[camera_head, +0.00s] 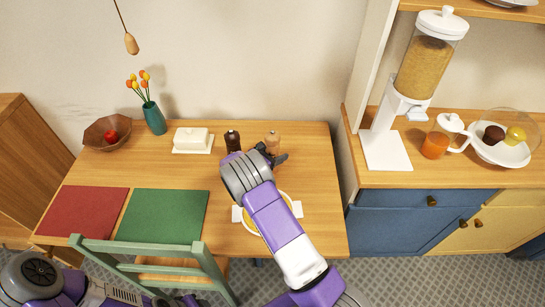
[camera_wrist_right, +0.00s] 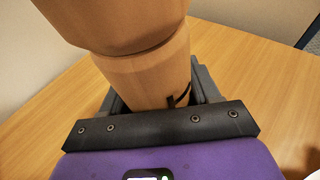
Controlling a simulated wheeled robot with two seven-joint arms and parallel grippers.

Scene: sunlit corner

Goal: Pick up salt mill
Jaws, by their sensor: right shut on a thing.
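The salt mill, taken to be the light wooden mill (camera_head: 272,139), is upright near the back right of the dining table (camera_head: 318,190). My right gripper (camera_head: 268,153) is shut on it, with a dark finger on either side. In the right wrist view the mill (camera_wrist_right: 145,75) fills the upper middle, between the jaws (camera_wrist_right: 155,95). A black mark shows low on its body. Its base is hidden, so I cannot tell whether it touches the table. My left gripper is not seen; part of my left arm shows at the bottom left.
A dark mill (camera_head: 232,139) stands just left of the salt mill. A butter dish (camera_head: 192,140), a teal vase (camera_head: 154,118) and a brown bowl (camera_head: 96,138) stand further left. My right arm partly covers a plate (camera_head: 288,204). A green chair (camera_head: 150,252) stands in front.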

